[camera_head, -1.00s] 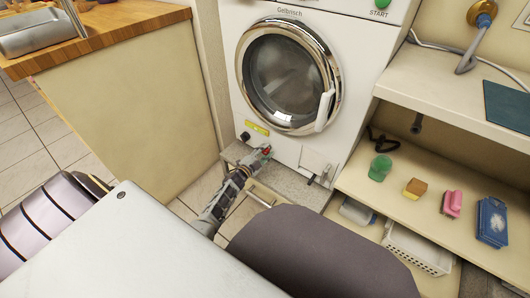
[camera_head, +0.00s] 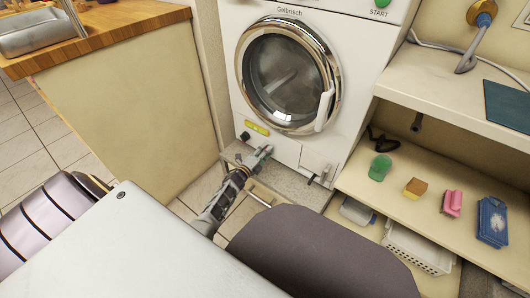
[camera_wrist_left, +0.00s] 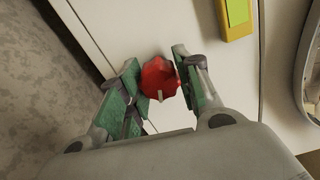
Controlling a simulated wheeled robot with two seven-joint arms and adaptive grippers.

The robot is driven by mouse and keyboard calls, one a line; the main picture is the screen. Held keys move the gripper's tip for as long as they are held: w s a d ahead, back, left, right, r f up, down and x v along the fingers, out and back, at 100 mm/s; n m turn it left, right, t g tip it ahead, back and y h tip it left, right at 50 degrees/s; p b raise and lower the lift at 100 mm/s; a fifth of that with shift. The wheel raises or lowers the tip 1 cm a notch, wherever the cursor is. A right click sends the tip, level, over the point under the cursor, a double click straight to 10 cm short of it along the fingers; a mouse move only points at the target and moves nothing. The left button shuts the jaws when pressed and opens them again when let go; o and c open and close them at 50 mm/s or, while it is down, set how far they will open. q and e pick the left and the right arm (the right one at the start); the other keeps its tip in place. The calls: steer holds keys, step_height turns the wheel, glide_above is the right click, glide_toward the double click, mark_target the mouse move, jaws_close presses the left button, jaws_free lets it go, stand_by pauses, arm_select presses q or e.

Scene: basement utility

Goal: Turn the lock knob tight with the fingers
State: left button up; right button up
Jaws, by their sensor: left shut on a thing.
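The red lock knob (camera_wrist_left: 160,78) is on the white lower front of the washing machine (camera_head: 282,75). In the left wrist view it is a faceted red knob with a pale mark on its edge. My left gripper (camera_wrist_left: 156,82) has its green-padded fingers on both sides of the knob and is shut on it. In the head view my left gripper (camera_head: 265,151) reaches the low front panel below the round door, and it hides the knob there. My right gripper is not in view.
A wooden-topped cabinet (camera_head: 130,95) stands left. A shelf (camera_head: 405,210) at right carries a green item, sponge, pink brush and blue box.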

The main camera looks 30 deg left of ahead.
arm_select(q)
steer(key=shift+f+m, duration=0.15)
steer(key=shift+m, duration=1.05)
steer(key=o, duration=1)
steer(key=shift+o, duration=0.2)
steer(key=shift+s, duration=0.2)
steer(key=s, duration=1.1)
steer(key=shift+s+a, duration=0.3)
steer(key=shift+a, duration=0.15)
